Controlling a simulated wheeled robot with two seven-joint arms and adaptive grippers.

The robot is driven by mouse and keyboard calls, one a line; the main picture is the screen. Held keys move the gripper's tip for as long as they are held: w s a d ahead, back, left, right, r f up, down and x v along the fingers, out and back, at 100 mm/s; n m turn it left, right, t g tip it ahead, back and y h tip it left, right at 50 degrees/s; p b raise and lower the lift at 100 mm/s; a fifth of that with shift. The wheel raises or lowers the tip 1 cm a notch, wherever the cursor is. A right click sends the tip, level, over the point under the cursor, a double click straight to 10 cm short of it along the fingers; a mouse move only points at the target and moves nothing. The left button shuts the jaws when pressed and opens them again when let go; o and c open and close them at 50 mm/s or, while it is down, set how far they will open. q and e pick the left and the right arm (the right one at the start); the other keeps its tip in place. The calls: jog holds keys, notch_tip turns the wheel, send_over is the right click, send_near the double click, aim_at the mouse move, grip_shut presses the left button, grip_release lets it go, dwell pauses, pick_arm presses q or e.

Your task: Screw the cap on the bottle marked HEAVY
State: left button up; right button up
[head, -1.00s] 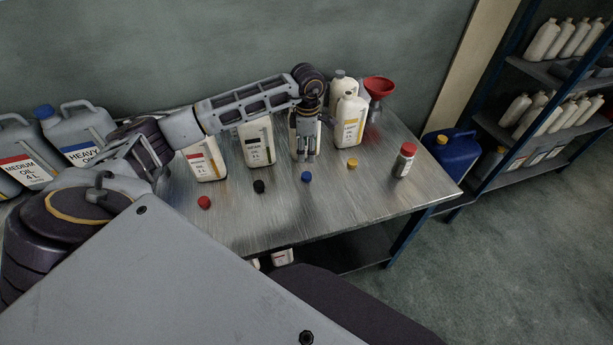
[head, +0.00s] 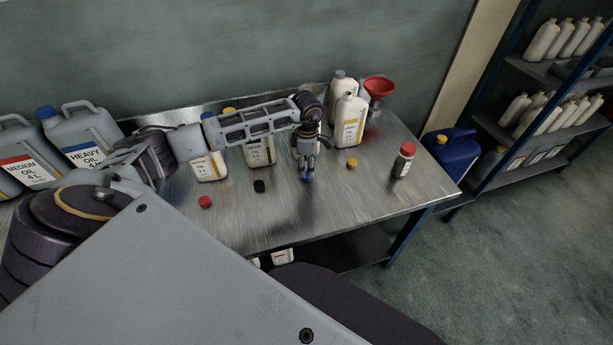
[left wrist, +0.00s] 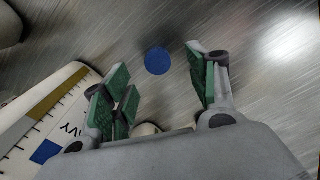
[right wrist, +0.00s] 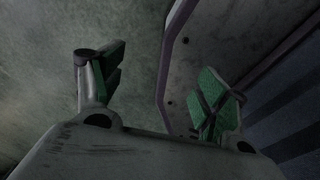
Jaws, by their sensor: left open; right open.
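In the head view my left gripper (head: 307,172) points down over the blue cap (head: 307,180), which lies on the metal table. In the left wrist view the blue cap (left wrist: 157,61) shows between and beyond the open green-padded fingers (left wrist: 160,85), with nothing held. The white bottle with a blue label patch and the letters "VY" (left wrist: 50,112) stands beside the gripper in that view. In the head view this bottle is mostly hidden behind my left arm. My right gripper (right wrist: 160,90) is open and empty in the right wrist view, away from the table top.
A red cap (head: 205,202), a black cap (head: 259,186) and a yellow cap (head: 352,163) lie along the table. White bottles (head: 349,120) stand behind them. A red-capped small bottle (head: 403,160) and red funnel (head: 378,88) are at right. The table's front is clear.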

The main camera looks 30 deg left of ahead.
aim_at(306, 175)
pick_arm(q)
jog(key=shift+f, duration=0.1)
jog(key=shift+a+f, duration=0.1)
jog(key=shift+f, duration=0.5)
notch_tip(306, 175, down, 3)
jog(key=shift+w+a+r+p, duration=0.1)
jog(key=shift+a+p, duration=0.05)
jog(key=shift+p, duration=0.35)
jog(key=shift+f, duration=0.5)
jog(key=shift+c, duration=0.4)
jog(key=c, duration=0.7)
pick_arm(e)
jog(key=shift+s+a+r, duration=0.1)
jog(key=shift+s+r, duration=0.05)
jog(key=shift+r, duration=0.4)
